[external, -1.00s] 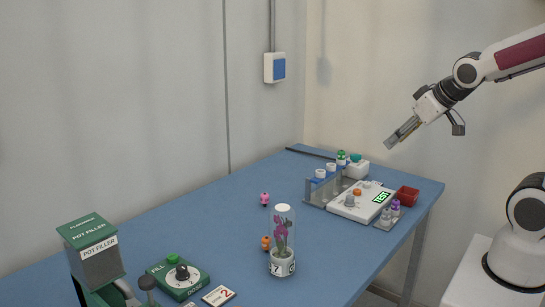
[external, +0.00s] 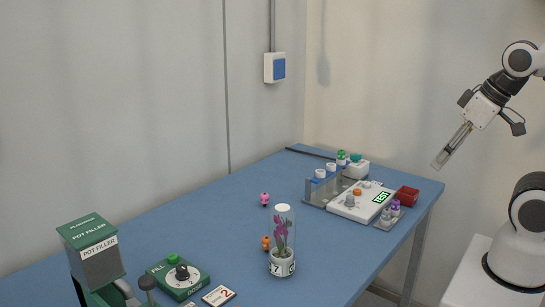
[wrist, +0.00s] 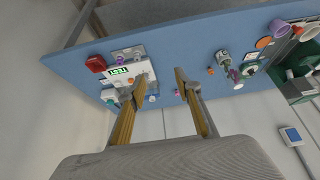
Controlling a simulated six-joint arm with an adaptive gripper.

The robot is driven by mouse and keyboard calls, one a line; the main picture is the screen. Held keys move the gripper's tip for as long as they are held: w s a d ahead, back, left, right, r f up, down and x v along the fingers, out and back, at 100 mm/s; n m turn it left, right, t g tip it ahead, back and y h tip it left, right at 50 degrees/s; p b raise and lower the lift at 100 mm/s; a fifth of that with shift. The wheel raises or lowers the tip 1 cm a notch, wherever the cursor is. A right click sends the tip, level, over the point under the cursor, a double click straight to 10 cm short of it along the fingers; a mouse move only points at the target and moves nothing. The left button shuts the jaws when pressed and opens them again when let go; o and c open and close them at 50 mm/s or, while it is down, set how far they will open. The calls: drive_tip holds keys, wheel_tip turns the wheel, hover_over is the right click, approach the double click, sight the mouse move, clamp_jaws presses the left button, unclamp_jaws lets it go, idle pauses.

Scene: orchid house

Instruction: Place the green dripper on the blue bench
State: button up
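A small green-topped item that looks like the green dripper (external: 341,155) stands at the far end of a grey rack (external: 314,191) on the blue bench (external: 215,222). I cannot tell whether it sits in the rack or just behind it, and I cannot pick it out in the wrist view. My gripper (external: 438,164) hangs in the air to the right of the bench, pointing down-left, well away from the green item. In the wrist view its fingers (wrist: 158,80) are apart with nothing between them.
A glass-covered flower (external: 282,240), pink (external: 264,199) and orange (external: 266,243) pieces and a pot filler (external: 93,255) stand nearer. The left-middle bench is clear.

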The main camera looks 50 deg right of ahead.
drive_tip(key=shift+o, duration=0.6)
drive_tip(key=n+g+h, duration=0.1)
drive_tip(key=n+h, duration=0.3)
drive_tip(key=n, duration=2.1)
approach(348, 157)
drive_tip(key=w+d, duration=0.1)
drive_tip(key=w, duration=0.1)
drive_tip(key=shift+s+r+n, duration=0.1)
drive_tip(key=shift+r+n, duration=0.35)
drive_tip(key=shift+n, duration=0.55)
drive_tip(key=shift+x, duration=1.35)
